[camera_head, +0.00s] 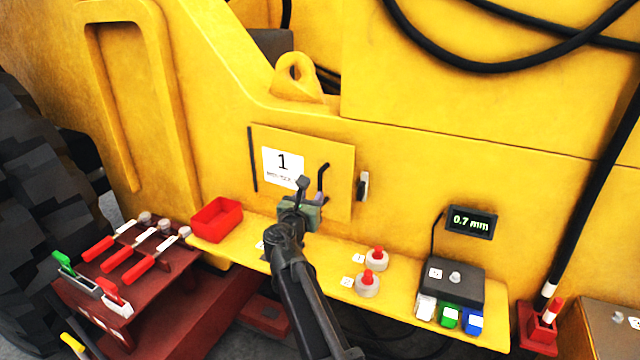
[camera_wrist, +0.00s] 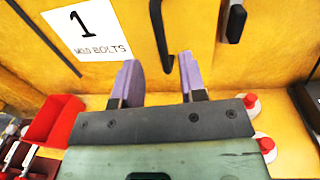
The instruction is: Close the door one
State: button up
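Door one (camera_head: 335,165) is a yellow panel on the yellow machine body, with a white label (camera_head: 283,167) reading 1. A dark hinge strip (camera_head: 252,160) runs along its left side. A black bar handle (camera_head: 323,178) is on its right part; it also shows in the wrist view (camera_wrist: 161,40). A dark latch (camera_head: 362,186) sits just right of the door. The door looks nearly flush; I cannot tell whether it is fully shut. My gripper (camera_wrist: 160,65) is open and empty in front of the door's lower part, its purple fingers apart below the handle.
Below the door, a yellow shelf (camera_head: 335,275) carries a red bin (camera_head: 216,219), two red-topped pots (camera_head: 372,270) and a dark box (camera_head: 452,285). A gauge display (camera_head: 471,221) reads 0.7 mm. Red-handled tools (camera_head: 125,257) lie on a rack at left.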

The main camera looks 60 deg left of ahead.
aim_at(319, 184)
jog(key=x, duration=0.8)
grip_shut()
